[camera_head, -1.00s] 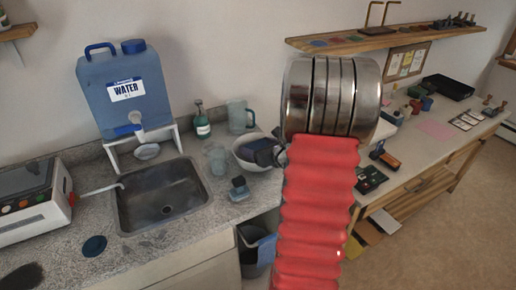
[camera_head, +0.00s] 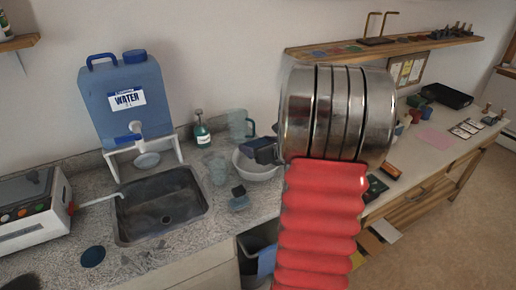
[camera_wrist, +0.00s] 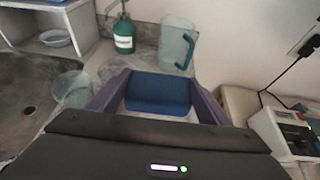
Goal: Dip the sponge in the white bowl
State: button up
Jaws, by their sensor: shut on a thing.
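The white bowl (camera_head: 255,172) stands on the grey counter, right of the sink in the head view. My gripper (camera_head: 258,150) is over the bowl's far side, partly hidden behind my red and metal arm. In the wrist view, the purple fingers of my gripper (camera_wrist: 158,93) are shut on the blue sponge (camera_wrist: 158,92), which lies across between them. White of the bowl shows just below the sponge there. In the head view the sponge is hard to tell from the dark gripper. Whether it touches the bowl is unclear.
A sink (camera_head: 162,208) lies left of the bowl. A green bottle (camera_head: 201,131), a clear blue jug (camera_head: 238,125) and a clear cup (camera_head: 216,168) stand close by. A small dark-topped blue item (camera_head: 239,198) sits in front. A blue water tank (camera_head: 127,100) stands behind.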

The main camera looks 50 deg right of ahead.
jog(key=shift+r, duration=1.2)
dwell(1.1)
jog(key=shift+r, duration=0.6)
jog(key=shift+f, duration=0.6)
jog(key=shift+r, duration=0.1)
dwell(1.2)
jog(key=shift+r, duration=1.9)
